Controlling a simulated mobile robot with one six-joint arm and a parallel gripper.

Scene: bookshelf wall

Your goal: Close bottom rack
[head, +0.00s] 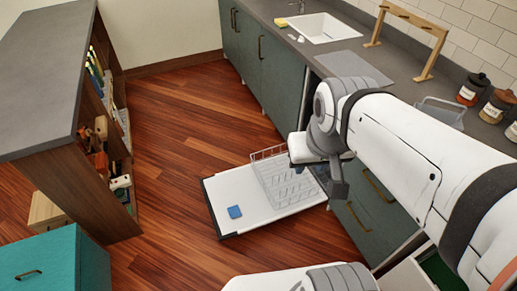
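The dishwasher door (228,194) is folded down flat above the floor, its white inner face up and its edge dark. The bottom rack (282,182), a pale wire basket with tines, is pulled out over the door. My arm reaches in from the right and covers the rack's right side and most of the dishwasher opening. My gripper (338,186) is dark grey and appears just right of the rack. I cannot tell whether it touches the rack, and its fingers are not clear enough to show open or shut.
The counter (300,60) with a sink (318,28) runs above teal cabinets. A bookshelf (85,150) stands left, and a teal cabinet (50,262) at bottom left. Wood floor (175,120) between is clear.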

